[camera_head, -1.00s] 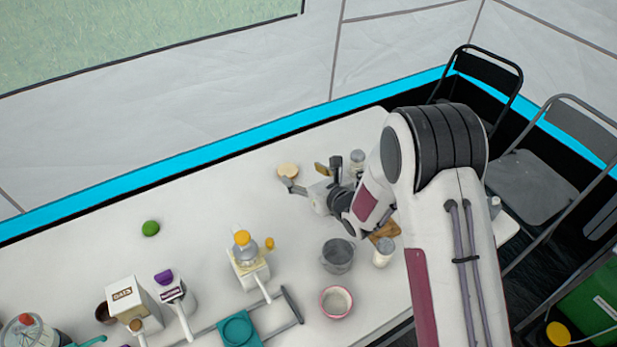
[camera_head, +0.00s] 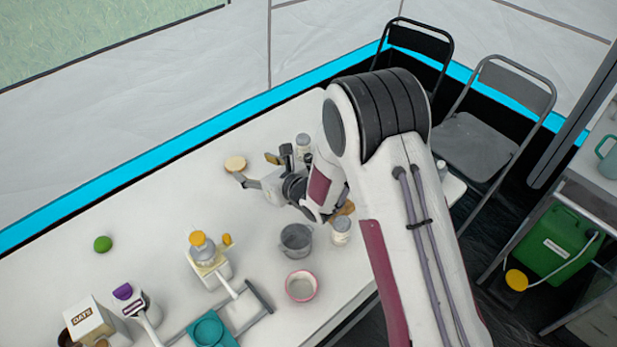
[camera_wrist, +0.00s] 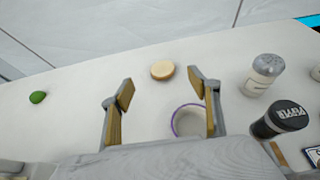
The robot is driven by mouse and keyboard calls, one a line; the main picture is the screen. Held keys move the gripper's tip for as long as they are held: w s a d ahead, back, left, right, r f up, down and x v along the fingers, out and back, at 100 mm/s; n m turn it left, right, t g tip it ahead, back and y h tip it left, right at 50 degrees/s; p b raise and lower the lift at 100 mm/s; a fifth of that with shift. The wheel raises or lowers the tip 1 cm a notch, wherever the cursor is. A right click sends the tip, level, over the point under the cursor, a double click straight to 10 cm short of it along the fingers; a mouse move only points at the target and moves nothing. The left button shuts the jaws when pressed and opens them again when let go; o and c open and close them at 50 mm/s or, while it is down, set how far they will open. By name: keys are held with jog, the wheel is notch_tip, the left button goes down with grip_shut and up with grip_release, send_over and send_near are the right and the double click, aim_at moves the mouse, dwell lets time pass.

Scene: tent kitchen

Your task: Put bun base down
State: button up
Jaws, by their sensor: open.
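The bun base (camera_head: 235,164), a round tan disc with a pale top, lies on the white table (camera_head: 165,215) near its far edge. It also shows in the wrist view (camera_wrist: 162,70), just beyond my fingertips and roughly centred between them. My gripper (camera_head: 256,168) is open, with its two fingers spread and nothing between the tips. In the wrist view my gripper (camera_wrist: 160,88) appears apart from the bun base.
In the wrist view a purple-rimmed cup (camera_wrist: 188,121) sits partly behind the right finger. A shaker (camera_wrist: 262,73) and a pepper jar (camera_wrist: 280,118) stand to the right. A green lime (camera_wrist: 38,97) lies left. Table around the bun base is clear.

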jog(key=shift+r, duration=0.1)
jog(key=w+d+r+m+t+h, duration=0.1)
jog(key=d+r+m+h, duration=0.3)
jog(key=d+r+m, duration=0.7)
jog(key=s+d+r+m+h, duration=0.2)
jog(key=s+d+r+m, duration=0.2)
jog(key=d+m, duration=0.2)
jog(key=s+d+r+m+h, duration=0.1)
jog(key=s+d+r+m, duration=0.3)
jog(key=d, duration=0.3)
jog(key=s+d+r+m+g, duration=0.1)
jog(key=s+d+m, duration=0.2)
jog(key=s+m, duration=0.5)
jog(key=s+d+r+m+g+h, duration=0.1)
jog(key=s+d+m, duration=0.3)
jog(key=s+m, duration=0.4)
jog(key=s+d+r+m+g+h, duration=0.1)
jog(key=s+d+m, duration=0.3)
jog(key=s+m, duration=0.4)
jog(key=s+r+g, duration=0.1)
jog(key=s, duration=0.4)
jog(key=shift+g, duration=0.4)
